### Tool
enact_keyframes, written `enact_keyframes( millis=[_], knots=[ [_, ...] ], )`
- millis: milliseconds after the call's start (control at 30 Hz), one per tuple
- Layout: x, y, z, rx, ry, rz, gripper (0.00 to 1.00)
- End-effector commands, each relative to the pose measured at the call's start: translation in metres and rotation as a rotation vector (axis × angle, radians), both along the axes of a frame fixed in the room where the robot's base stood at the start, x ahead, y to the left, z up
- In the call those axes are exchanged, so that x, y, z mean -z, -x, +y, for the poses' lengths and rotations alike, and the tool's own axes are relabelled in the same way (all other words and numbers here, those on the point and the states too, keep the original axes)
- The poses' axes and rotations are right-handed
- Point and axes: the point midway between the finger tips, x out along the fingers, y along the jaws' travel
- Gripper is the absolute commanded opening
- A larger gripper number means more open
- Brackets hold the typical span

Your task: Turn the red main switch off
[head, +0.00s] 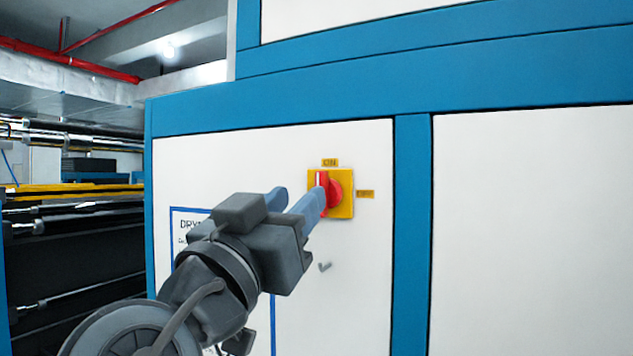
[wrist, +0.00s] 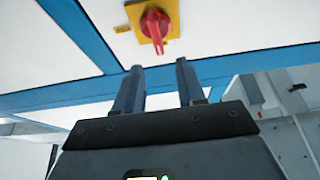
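The red main switch (head: 334,190) is a rotary knob on a yellow square plate (head: 344,208) on the white cabinet panel. Its handle stands upright in the head view, toward the small yellow label above (head: 330,162), which seems to read ON. Another yellow label (head: 365,194), seemingly OFF, is to its right. My gripper (head: 300,195) is open and empty, its right finger overlapping the switch's left side in the head view. In the wrist view the switch (wrist: 155,24) lies beyond the two spread fingertips of my gripper (wrist: 158,72), outside the gap between them.
A blue-framed notice (head: 190,222) on the panel is partly hidden behind my arm. Blue cabinet frame strips (head: 411,230) border the panel. Dark machine rollers (head: 75,250) with yellow bars stand at the left.

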Motion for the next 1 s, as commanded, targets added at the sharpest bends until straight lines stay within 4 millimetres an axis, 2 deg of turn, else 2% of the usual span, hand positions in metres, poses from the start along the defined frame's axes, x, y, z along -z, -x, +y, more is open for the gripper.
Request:
enact_keyframes(
  millis=[300,433,833,1000],
  knots=[
    [-0.021,-0.042,-0.017,0.003,0.002,0.002,0.39],
    [-0.025,-0.054,-0.021,0.001,0.003,0.001,0.39],
    [-0.026,-0.061,-0.023,-0.001,0.002,0.001,0.39],
    [-0.026,-0.061,-0.023,-0.001,0.002,0.001,0.23]
  ],
)
